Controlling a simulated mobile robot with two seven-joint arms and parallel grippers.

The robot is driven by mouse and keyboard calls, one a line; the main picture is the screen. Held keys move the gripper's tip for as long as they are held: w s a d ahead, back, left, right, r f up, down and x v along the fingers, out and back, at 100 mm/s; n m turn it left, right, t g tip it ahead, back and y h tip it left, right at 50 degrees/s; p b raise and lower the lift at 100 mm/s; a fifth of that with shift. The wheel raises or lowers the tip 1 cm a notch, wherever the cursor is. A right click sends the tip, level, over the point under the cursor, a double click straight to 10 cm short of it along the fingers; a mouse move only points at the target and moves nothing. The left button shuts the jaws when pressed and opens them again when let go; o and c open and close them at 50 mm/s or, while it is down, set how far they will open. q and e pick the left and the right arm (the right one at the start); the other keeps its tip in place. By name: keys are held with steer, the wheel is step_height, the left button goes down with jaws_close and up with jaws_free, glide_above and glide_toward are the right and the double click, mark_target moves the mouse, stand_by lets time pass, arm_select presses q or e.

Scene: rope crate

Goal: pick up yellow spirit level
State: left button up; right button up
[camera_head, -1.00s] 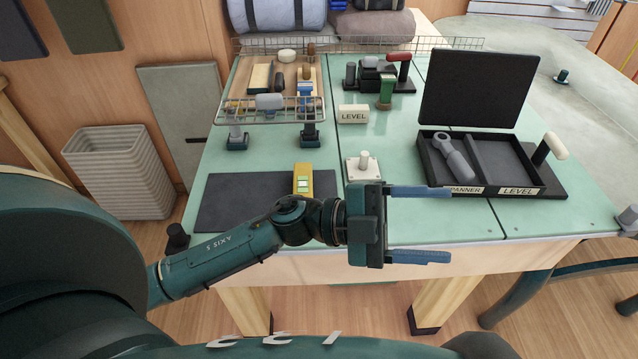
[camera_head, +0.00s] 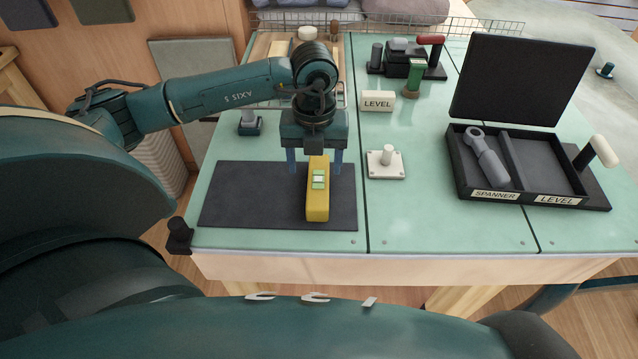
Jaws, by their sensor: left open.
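The yellow spirit level (camera_head: 317,204) lies on the dark mat (camera_head: 255,196) at the front left of the bench, its long side pointing toward me. Its green vial window faces up. My left gripper (camera_head: 315,168) points down over the far end of the level. Its blue fingers are open, one on each side of the level, apart from it as far as I can see. The far end of the level is close under the gripper body. My right gripper is not in view.
A black case (camera_head: 588,192) with an open lid stands at the right; a grey spanner (camera_head: 486,158) lies in its SPANNER compartment, and its LEVEL compartment is empty. A white knobbed plate (camera_head: 385,172) and a LEVEL sign (camera_head: 378,102) stand right of the arm.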

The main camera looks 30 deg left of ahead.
mark_target(319, 179)
arm_select(q)
steer(key=f, duration=0.7)
steer(key=shift+w+d+f+p, duration=0.1)
steer(key=shift+w+d+p, duration=0.05)
steer(key=shift+w+p, duration=0.25)
steer(key=shift+c, duration=0.4)
steer(key=c, duration=1.2)
